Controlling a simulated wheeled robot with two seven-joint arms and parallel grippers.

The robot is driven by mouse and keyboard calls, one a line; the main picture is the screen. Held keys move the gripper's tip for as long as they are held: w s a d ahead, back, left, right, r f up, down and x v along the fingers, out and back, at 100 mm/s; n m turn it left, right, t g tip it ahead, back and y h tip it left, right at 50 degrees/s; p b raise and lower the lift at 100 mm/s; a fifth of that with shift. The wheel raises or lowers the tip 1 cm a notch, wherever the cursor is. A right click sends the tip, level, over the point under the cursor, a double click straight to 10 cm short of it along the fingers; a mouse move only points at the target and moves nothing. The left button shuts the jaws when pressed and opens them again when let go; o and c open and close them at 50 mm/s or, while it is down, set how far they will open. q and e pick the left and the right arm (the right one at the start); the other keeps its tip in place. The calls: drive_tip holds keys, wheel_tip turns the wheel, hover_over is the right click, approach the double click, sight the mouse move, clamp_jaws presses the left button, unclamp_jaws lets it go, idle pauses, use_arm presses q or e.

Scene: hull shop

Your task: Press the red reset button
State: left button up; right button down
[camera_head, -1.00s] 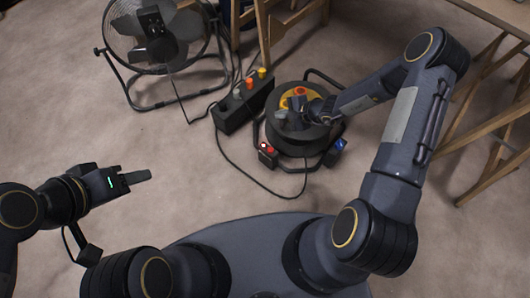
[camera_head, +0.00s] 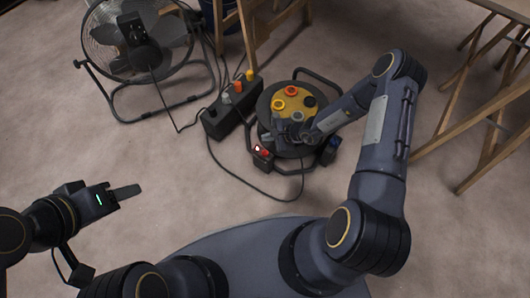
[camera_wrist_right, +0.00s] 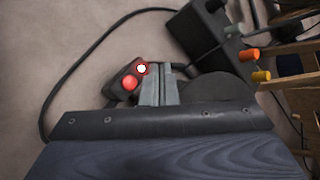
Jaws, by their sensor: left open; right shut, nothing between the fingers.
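The red reset button (camera_head: 264,152) sits on a small dark box (camera_head: 262,162) at the near left side of the cable reel (camera_head: 284,150). In the right wrist view the button (camera_wrist_right: 130,83) shows as a red dome beside a white spot with a red rim (camera_wrist_right: 141,68). My right gripper (camera_head: 281,138) is shut and empty at the reel's near side, just behind and right of the box. In the wrist view its fingertips (camera_wrist_right: 158,72) appear right of the button; contact is not clear. My left gripper (camera_head: 138,190) is open and empty above the floor at left.
A black power strip (camera_head: 214,124) with several coloured plugs stands left of the reel. A fan (camera_head: 120,68) stands at the back left. A dark cable (camera_head: 234,178) loops over the floor. Wooden trestles (camera_head: 490,160) stand at right. Floor at left is clear.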

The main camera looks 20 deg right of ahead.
sight(268, 153)
wheel_tip(268, 153, down, 8)
drive_tip(key=b, duration=0.6)
drive_tip(key=shift+f, duration=0.15)
drive_tip(key=shift+f, duration=0.1)
idle(1.5)
drive_tip(key=shift+f, duration=0.3)
drive_tip(key=shift+f+b, duration=0.5)
drive_tip(key=shift+b, duration=0.1)
idle(0.5)
drive_tip(key=shift+r, duration=0.1)
drive_tip(key=shift+r+p, duration=0.7)
drive_tip(key=shift+r, duration=0.15)
drive_tip(key=shift+r+p, duration=1.75)
drive_tip(key=shift+r, duration=0.7)
